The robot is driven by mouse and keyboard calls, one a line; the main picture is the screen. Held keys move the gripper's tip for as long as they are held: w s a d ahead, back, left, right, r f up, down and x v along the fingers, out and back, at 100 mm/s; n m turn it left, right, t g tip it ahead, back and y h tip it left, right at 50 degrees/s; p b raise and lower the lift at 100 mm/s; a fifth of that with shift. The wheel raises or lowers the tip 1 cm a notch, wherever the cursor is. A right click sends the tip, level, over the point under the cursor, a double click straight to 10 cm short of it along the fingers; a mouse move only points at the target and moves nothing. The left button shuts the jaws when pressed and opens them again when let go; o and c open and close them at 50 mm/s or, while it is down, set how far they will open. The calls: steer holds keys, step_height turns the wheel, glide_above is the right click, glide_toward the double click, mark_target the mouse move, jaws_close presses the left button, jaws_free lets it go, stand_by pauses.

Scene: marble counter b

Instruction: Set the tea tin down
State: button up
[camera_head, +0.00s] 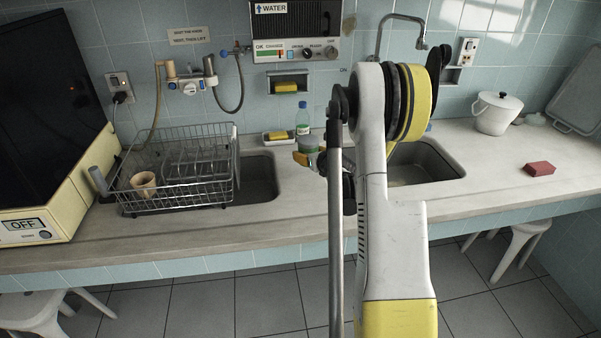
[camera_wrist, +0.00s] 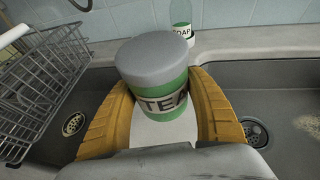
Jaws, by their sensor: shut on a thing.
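The tea tin (camera_wrist: 160,85) is a green cylinder with a grey lid and a TEA label. My gripper (camera_wrist: 158,95) is shut on it, with a yellow finger on each side, in the wrist view. The tin looks upright or nearly so. In the head view the tin (camera_head: 308,145) shows just left of my arm, between the two sinks, with a yellow finger (camera_head: 301,158) beside it. The rest of the gripper is mostly hidden behind my arm there. I cannot tell whether the tin's base touches the counter.
A soap bottle (camera_head: 302,118) stands behind the tin, beside a sponge dish (camera_head: 278,137). A wire dish rack (camera_head: 180,170) stands at the left sink. The right sink (camera_head: 425,163) is open. The counter (camera_head: 495,165) is clear between the white pot (camera_head: 497,115) and red block (camera_head: 539,168).

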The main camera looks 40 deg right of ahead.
mark_target(301, 175)
steer(key=shift+w+a+f+b, duration=0.35)
steer(key=shift+w+a+f, duration=0.6)
steer(key=shift+a, duration=0.1)
steer(key=shift+f+b, duration=1)
steer(key=shift+f, duration=0.8)
steer(key=shift+f, duration=0.25)
steer(key=o, duration=1.3)
steer(key=shift+r, duration=0.1)
